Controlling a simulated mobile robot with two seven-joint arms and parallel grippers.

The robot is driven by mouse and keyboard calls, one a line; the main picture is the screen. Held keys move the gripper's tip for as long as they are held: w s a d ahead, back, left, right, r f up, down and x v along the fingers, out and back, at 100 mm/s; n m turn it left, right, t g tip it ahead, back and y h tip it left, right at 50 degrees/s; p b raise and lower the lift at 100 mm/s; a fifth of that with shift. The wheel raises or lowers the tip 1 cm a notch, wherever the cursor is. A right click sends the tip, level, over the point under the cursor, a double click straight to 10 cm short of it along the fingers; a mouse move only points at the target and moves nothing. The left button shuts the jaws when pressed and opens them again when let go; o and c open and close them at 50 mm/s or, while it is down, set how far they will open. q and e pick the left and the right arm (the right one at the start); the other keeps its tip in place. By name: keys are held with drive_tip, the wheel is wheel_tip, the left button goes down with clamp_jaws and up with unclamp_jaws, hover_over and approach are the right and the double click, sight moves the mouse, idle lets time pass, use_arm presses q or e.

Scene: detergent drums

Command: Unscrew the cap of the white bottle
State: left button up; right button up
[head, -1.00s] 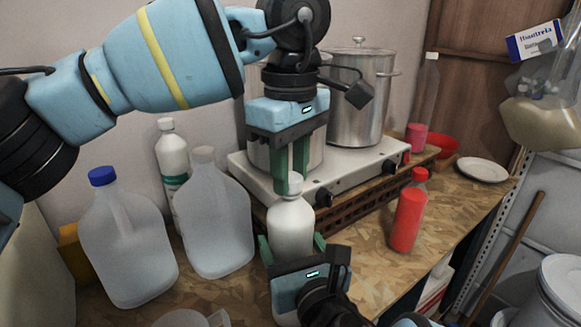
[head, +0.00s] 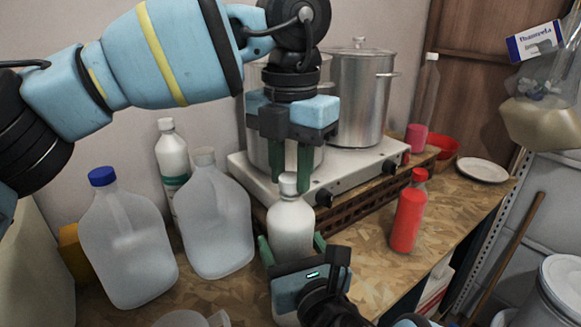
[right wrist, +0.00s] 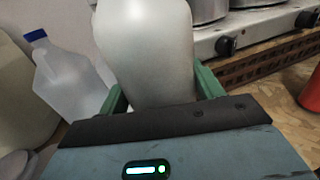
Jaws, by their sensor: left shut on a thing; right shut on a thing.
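The white bottle (head: 291,232) stands upright on the table in front of the stove. Its white cap (head: 288,184) is on top, between the fingertips of my left gripper (head: 290,183), which points straight down and is shut on the cap. My right gripper (head: 292,248) is low at the front, with one green finger on each side of the bottle's body, shut on it. In the right wrist view the bottle (right wrist: 150,50) fills the space between the fingers of my right gripper (right wrist: 162,92). The bottle's lower part is hidden behind that gripper.
A clear jug with a blue cap (head: 125,245), another jug (head: 218,225) and a taller white bottle (head: 172,155) stand to the left. A stove (head: 245,172) with pots (head: 360,100) is behind. A red bottle (head: 408,215) stands to the right, with bare table between.

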use_arm(q)
drive_tip(key=n, duration=0.9)
drive_tip(key=shift+n, duration=0.4)
drive_tip(key=n, duration=0.4)
drive_tip(key=shift+n, duration=0.3)
drive_tip(key=n, duration=0.4)
drive_tip(key=shift+r, duration=0.3)
drive_tip(key=shift+r, duration=0.75)
drive_tip(key=shift+r, duration=0.2)
